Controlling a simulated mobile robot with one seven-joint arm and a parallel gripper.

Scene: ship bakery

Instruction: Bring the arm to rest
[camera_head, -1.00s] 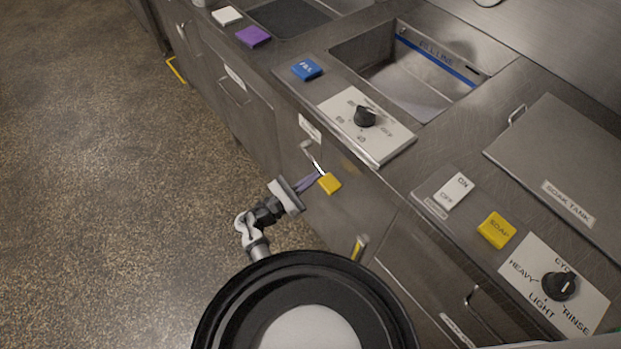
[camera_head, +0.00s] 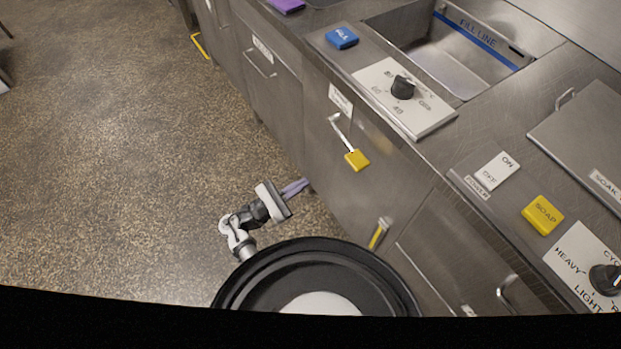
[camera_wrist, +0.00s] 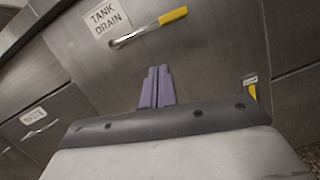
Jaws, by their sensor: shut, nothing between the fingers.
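My gripper (camera_head: 296,188) has purple fingers that lie together with nothing between them. In the head view it is held out low in front of the cabinet fronts, left of and below the yellow-ended lever (camera_head: 357,160). In the wrist view the shut fingers (camera_wrist: 157,87) point at a steel panel. The lever (camera_wrist: 150,27) and its "TANK DRAIN" label (camera_wrist: 106,19) are above the fingertips there, apart from them. Part of my arm is hidden behind my round black body.
The steel counter carries a blue fill button (camera_head: 341,38), a dial (camera_head: 403,87), a power switch (camera_head: 492,171) and a yellow soap button (camera_head: 542,215). A second yellow handle (camera_head: 379,233) sits low on the cabinet front. The speckled floor (camera_head: 110,170) to the left is clear.

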